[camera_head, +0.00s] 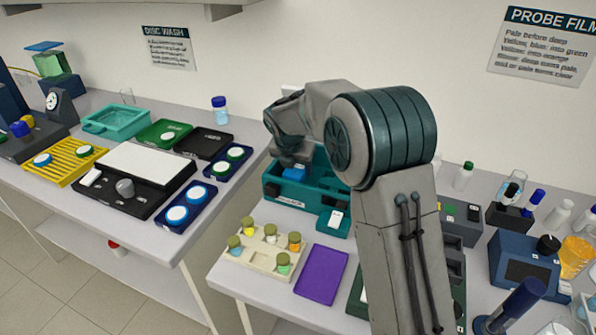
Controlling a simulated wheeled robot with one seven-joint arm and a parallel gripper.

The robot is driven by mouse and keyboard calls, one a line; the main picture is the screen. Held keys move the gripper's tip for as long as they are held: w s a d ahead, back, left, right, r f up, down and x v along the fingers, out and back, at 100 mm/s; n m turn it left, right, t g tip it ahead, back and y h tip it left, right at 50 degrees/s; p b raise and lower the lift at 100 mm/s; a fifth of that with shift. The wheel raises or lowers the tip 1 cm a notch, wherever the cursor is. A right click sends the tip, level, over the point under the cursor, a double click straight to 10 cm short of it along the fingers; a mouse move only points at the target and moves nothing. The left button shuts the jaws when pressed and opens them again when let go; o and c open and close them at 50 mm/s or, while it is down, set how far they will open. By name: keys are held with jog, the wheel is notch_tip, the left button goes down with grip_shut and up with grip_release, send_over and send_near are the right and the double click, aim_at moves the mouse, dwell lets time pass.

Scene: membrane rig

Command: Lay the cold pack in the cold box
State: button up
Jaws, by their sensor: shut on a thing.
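A teal open-topped box (275,188), which looks like the cold box, stands at the back of the right-hand table with a small label on its front. My gripper (292,167) points down over the left part of its opening. It is shut on a small blue block (293,174), which looks like the cold pack. The block is at or just inside the box opening; I cannot tell whether it touches the floor. My arm hides the right part of the box, and the fingertips are barely visible.
A cream rack (262,258) of several capped vials and a purple mat (322,274) lie in front of the box. A blue device (525,265) and bottles stand at the right. A gap separates the left table (150,238), crowded with trays.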

aim_at(297, 167)
jog(key=shift+x, duration=1.35)
jog(key=shift+s+f, duration=0.1)
jog(key=shift+f, duration=0.05)
jog(key=o, duration=0.6)
jog(key=shift+f, duration=0.1)
jog(key=shift+o, duration=0.2)
